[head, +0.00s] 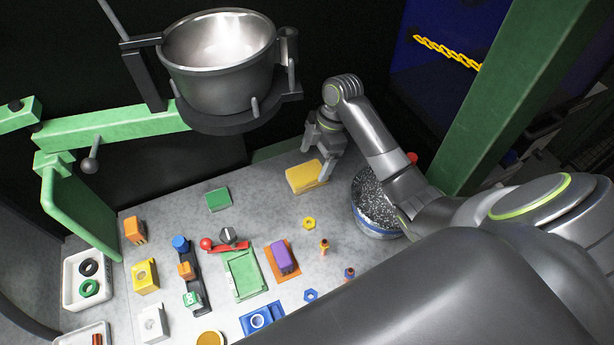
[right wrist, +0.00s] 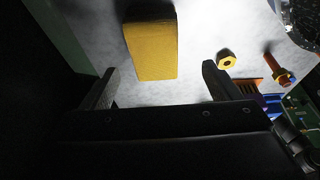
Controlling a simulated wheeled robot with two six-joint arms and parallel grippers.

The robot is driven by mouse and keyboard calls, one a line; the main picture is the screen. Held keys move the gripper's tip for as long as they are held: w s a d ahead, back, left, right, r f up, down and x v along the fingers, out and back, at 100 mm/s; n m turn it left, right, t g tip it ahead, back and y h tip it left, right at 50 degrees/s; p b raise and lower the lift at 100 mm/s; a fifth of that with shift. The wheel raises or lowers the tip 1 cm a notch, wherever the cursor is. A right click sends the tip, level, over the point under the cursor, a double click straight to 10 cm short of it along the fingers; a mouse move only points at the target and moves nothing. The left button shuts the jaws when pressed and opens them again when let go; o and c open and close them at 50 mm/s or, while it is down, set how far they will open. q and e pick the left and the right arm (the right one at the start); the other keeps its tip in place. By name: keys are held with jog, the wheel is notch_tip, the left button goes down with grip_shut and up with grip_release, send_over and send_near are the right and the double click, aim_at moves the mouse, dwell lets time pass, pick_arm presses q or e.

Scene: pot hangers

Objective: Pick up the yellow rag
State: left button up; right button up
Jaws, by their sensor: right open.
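The yellow rag (head: 304,177) is a folded yellow block lying flat on the grey table near its back edge. It also shows in the right wrist view (right wrist: 152,48) at the top, left of centre. My right gripper (head: 326,168) is at the rag's right end in the head view. In the right wrist view my right gripper (right wrist: 158,82) is open, with the rag ahead of and between the lines of its two fingers. Nothing is between the fingers. How high the fingers are above the table is hard to tell. My left gripper is not in view.
A round container of dark granules (head: 374,205) stands close to the right of the rag. A metal pot (head: 222,60) on a green hanger arm is above, at the back left. A green block (head: 218,199), a yellow nut (head: 309,223) and several coloured parts lie on the table in front.

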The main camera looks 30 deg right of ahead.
aim_at(308, 171)
jog(key=shift+a+f, duration=0.15)
jog(key=shift+f, duration=0.05)
jog(key=x, duration=0.1)
jog(key=p+x, duration=0.1)
jog(key=x, duration=0.2)
jog(key=shift+w+f, duration=0.3)
jog(key=shift+w, duration=0.05)
jog(key=shift+f, duration=0.4)
jog(key=shift+f, duration=0.3)
jog(key=c, duration=1.1)
jog(key=shift+r, duration=0.1)
